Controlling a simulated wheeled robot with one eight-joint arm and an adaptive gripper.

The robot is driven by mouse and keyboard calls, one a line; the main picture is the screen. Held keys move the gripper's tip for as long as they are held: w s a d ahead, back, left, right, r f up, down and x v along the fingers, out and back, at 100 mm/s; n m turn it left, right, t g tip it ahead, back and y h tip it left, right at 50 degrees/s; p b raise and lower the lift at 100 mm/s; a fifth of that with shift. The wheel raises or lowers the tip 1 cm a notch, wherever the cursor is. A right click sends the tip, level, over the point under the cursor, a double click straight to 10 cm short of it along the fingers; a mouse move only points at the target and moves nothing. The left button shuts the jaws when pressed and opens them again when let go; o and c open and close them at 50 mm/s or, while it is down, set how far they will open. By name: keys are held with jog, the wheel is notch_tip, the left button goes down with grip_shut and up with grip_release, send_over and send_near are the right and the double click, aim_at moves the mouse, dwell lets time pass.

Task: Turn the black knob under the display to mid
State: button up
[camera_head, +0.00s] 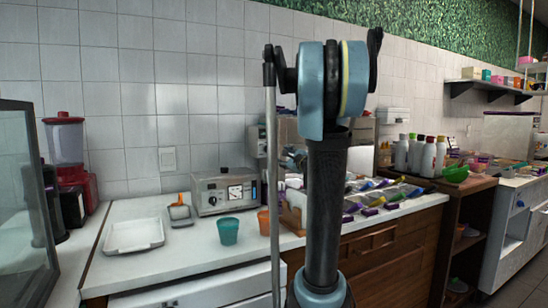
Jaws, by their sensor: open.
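A small silver machine (222,191) stands on the white counter against the tiled wall, left of my arm.
A teal cup (228,231) and an orange cup (264,221) stand in front of the machine. A white tray (134,235) and an orange-handled scoop (180,210) lie to its left. A red blender (66,150) is farther left. Several topping packets crowd the right counter.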

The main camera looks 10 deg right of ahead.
aim_at(269, 150)
jog(key=shift+n, duration=0.3)
jog(key=x, duration=1.5)
jog(key=shift+s, duration=0.1)
jog(key=c, duration=1.1)
